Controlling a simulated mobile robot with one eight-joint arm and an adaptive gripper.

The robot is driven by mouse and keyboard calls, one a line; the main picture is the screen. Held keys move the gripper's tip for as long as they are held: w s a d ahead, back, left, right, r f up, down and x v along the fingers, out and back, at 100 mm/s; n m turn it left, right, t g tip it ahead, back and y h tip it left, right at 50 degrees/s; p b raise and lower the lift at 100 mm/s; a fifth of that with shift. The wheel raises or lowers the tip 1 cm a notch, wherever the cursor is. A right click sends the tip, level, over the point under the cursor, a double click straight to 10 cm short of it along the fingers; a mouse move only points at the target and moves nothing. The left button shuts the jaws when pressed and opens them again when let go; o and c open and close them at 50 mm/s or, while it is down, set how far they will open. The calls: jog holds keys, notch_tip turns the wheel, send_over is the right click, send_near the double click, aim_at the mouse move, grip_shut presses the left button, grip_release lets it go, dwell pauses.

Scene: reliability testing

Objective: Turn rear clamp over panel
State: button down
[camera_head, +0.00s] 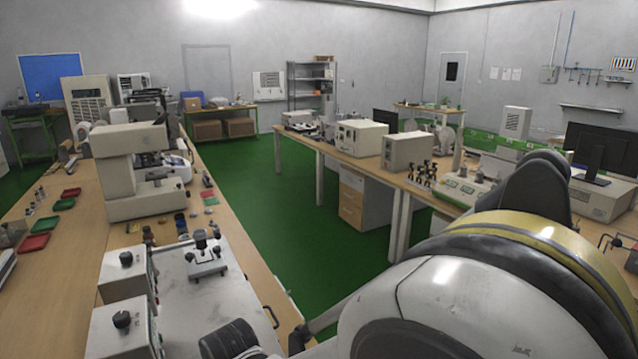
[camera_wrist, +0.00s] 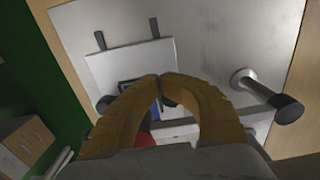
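In the wrist view, a pale fixture plate (camera_wrist: 112,70) lies on a light grey bench top, with two short dark bars (camera_wrist: 154,27) at its far edge. I cannot tell whether these are the clamps. My gripper (camera_wrist: 160,77) has curved yellow-brown fingers whose tips meet over the fixture; no clamp is clearly held. Dark parts beside the fingers are mostly hidden. In the head view, a small white fixture (camera_head: 207,266) with dark knobs stands on the bench; my fingers are not visible there.
A lever with a dark round end (camera_wrist: 288,108) stands right of my fingers. Control boxes with black knobs (camera_head: 124,287) stand left of the fixture in the head view. A microscope-like machine (camera_head: 130,185) is behind it. The green floor aisle (camera_head: 265,215) is clear.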

jog(key=shift+s+a+f+b, duration=0.1)
jog(key=shift+s+a+b, duration=0.15)
jog(key=shift+a+b, duration=0.2)
jog(key=shift+s+a, duration=0.2)
jog(key=shift+a, duration=0.05)
jog(key=shift+a+b, duration=0.2)
jog(key=shift+b, duration=0.1)
jog(key=shift+a, duration=0.25)
jog(key=shift+s, duration=0.1)
dwell(0.3)
jog(key=shift+s, duration=0.35)
notch_tip(320, 180, up, 6)
jog(key=p, duration=0.3)
jog(key=shift+p, duration=0.4)
